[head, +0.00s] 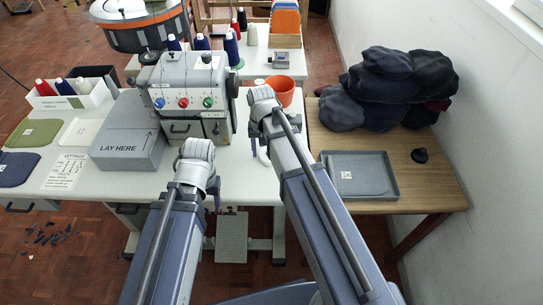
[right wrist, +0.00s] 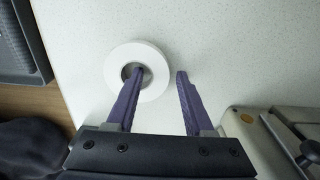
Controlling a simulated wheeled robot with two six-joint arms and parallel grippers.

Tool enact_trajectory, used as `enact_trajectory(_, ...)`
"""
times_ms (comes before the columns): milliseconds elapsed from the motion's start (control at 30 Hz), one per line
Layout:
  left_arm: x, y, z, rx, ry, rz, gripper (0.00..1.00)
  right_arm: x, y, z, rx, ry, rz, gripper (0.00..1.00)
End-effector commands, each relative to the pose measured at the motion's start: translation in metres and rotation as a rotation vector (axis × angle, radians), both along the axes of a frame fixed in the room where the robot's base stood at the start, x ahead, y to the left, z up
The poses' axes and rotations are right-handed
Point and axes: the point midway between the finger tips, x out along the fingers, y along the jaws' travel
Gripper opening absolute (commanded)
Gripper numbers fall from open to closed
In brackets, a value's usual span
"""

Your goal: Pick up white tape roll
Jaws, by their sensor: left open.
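The white tape roll (right wrist: 157,68) lies flat on the white table in the right wrist view, its round hole facing up. It also shows in the head view (head: 264,157), partly hidden by my right arm. My right gripper (right wrist: 160,72) is open with purple fingers, one on each side of the roll's right wall as seen. One fingertip overlaps the hole and the other is just outside the rim; I cannot tell how deep they reach. My left gripper (head: 216,199) is open at the table's front edge, away from the roll.
The buttonhole machine (head: 188,95) stands behind the grippers, with an orange pot (head: 281,90) to its right. A grey "LAY HERE" block (head: 128,135) is at the left. A grey tray (head: 360,176) and dark caps (head: 385,90) are on the wooden table at right.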

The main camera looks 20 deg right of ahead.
Motion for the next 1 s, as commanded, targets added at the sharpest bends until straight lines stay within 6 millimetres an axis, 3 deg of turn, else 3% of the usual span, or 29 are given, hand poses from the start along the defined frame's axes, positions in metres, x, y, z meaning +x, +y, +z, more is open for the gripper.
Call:
enact_trajectory(67, 0.0000, 0.0000, 0.0000, 0.000, 0.000, 0.000, 0.60, 0.0000, 0.0000, 0.0000, 0.000, 0.000, 0.000, 0.42)
enact_trajectory(433, 0.0000, 0.0000, 0.0000, 0.000, 0.000, 0.000, 0.60, 0.0000, 0.0000, 0.0000, 0.000, 0.000, 0.000, 0.01)
enact_trajectory(1000, 0.0000, 0.0000, 0.0023, 0.000, 0.000, 0.000, 0.60, 0.0000, 0.0000, 0.0023, 0.000, 0.000, 0.000, 0.00)
